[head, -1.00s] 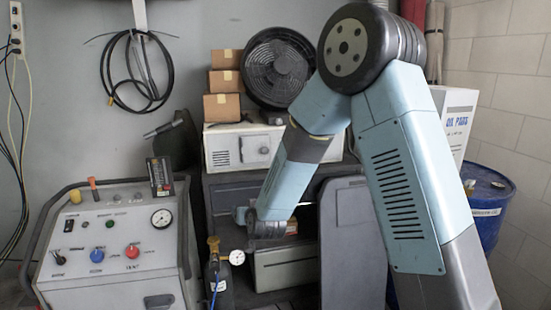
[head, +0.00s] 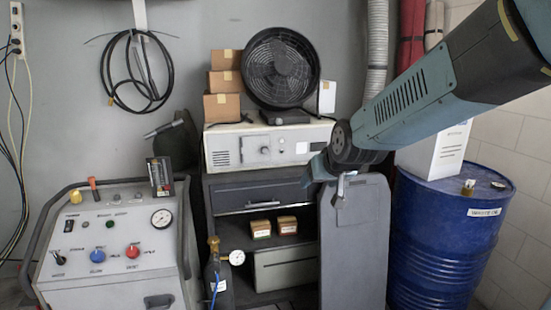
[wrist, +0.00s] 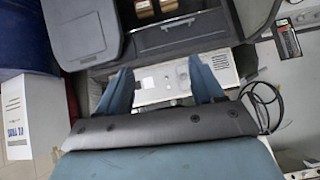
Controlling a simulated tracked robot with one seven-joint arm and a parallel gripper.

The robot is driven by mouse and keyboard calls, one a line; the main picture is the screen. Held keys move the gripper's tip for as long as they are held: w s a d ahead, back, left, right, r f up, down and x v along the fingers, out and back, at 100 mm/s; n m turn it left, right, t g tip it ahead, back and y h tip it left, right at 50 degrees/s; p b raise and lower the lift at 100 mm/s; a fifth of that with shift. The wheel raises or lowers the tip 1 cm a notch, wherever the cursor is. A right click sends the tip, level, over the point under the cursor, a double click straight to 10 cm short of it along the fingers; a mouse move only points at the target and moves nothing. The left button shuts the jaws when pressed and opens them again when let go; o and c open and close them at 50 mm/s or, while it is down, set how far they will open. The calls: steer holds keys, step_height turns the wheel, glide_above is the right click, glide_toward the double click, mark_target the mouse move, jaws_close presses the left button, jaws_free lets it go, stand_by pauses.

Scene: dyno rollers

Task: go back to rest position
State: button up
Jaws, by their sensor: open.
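My gripper (head: 316,172) hangs at the lower left end of my arm in the head view, in front of the shelf unit and beside the upper edge of the dark grey panel. In the wrist view, two blue fingers of my gripper (wrist: 161,78) stand wide apart, with nothing between them. The cream instrument box (wrist: 160,85) lies behind the fingers there. In the head view my arm comes in from the upper right. Part of the gripper is hidden behind my wrist.
A control console (head: 115,245) with a gauge stands at the left. The shelf unit (head: 230,190) holds two small boxes (head: 273,227). The grey panel (head: 355,240) leans at its right. A blue drum (head: 445,245) with a white carton (head: 440,155) stands at the right. A black fan (head: 280,68) sits above.

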steer(key=s+d+r+m+g+h, duration=0.1)
steer(key=s+d+r, duration=0.1)
steer(key=s+d, duration=0.4)
steer(key=s+d+r+m+g+h, duration=0.1)
steer(key=s+d, duration=0.5)
steer(key=s, duration=0.9)
steer(key=shift+s+d+r+g, duration=0.2)
steer(key=shift+r+g, duration=0.2)
steer(key=shift+g, duration=0.2)
steer(key=shift+c, duration=0.3)
stand_by(0.4)
